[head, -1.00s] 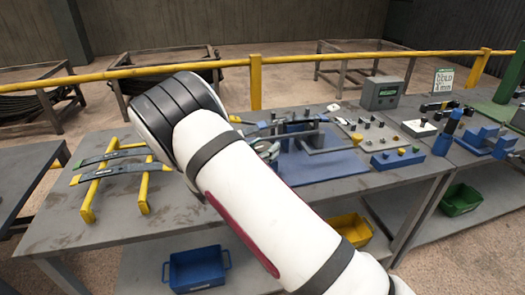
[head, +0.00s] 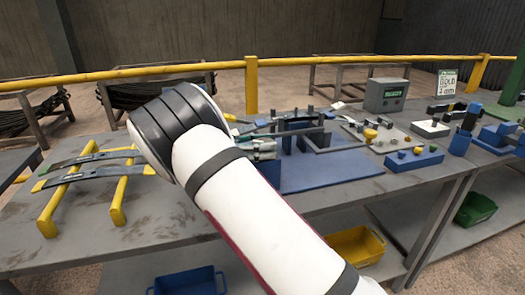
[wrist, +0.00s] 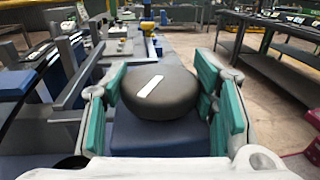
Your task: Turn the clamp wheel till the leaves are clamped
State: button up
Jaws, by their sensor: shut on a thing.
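The clamp wheel (wrist: 180,98) is a dark round knob with a white mark on top, in the middle of the wrist view. My gripper (wrist: 163,108) has its teal-padded fingers on both sides of the wheel and is shut on it. In the head view my gripper (head: 263,150) is partly hidden by my arm, at the left end of the blue clamp fixture (head: 325,172). The wheel cannot be made out there. A dark leaf (head: 285,134) lies across the fixture; whether it is pressed tight cannot be told.
More leaves (head: 92,177) lie on a yellow stand (head: 118,205) at the left of the bench (head: 165,225). A blue block with coloured knobs (head: 414,159) and a grey display box (head: 386,95) stand right of the fixture. A yellow rail (head: 160,69) runs behind.

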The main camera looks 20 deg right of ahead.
jog(key=shift+m+g, duration=0.3)
jog(key=shift+g, duration=0.2)
jog(key=o, duration=1.2)
jog(key=shift+a, duration=0.1)
jog(key=a, duration=0.4)
jog(key=w+a, duration=0.1)
jog(key=a, duration=0.2)
jog(key=w+a, duration=0.1)
jog(key=a, duration=0.3)
jog(key=shift+a, duration=0.35)
